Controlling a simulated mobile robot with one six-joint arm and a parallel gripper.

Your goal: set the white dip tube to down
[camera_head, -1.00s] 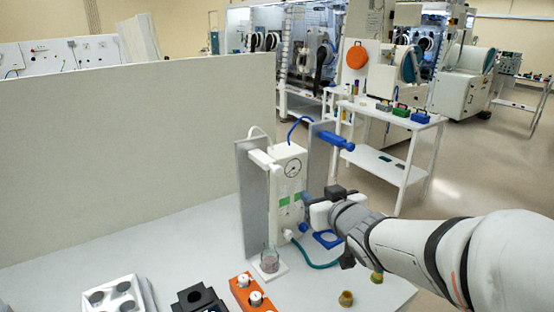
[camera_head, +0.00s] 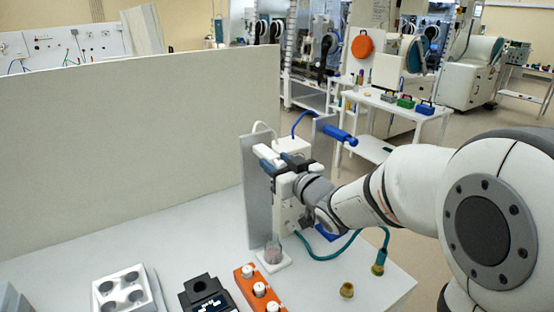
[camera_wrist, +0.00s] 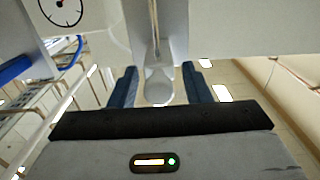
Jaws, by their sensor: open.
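The white dip tube (camera_head: 267,154) sticks out level at the upper left of the white gauge unit (camera_head: 292,146), in front of a grey upright panel. Its thin white hose loops above it. My gripper (camera_head: 284,166) is at the tube's height, in front of the unit, and hides much of the unit's face. In the wrist view, my gripper (camera_wrist: 160,86) is open, with a dark blue finger on each side of the white tube's rounded end (camera_wrist: 158,84). Gaps show on both sides, and I see no clear contact. The gauge dial (camera_wrist: 62,10) is at upper left.
A blue handle (camera_head: 340,136) sticks out at the unit's right. A small beaker (camera_head: 273,252) stands below on a white base. An orange block (camera_head: 257,288), a black device (camera_head: 206,294) and a white holder (camera_head: 122,290) are in front. A green hose (camera_head: 335,252) runs right.

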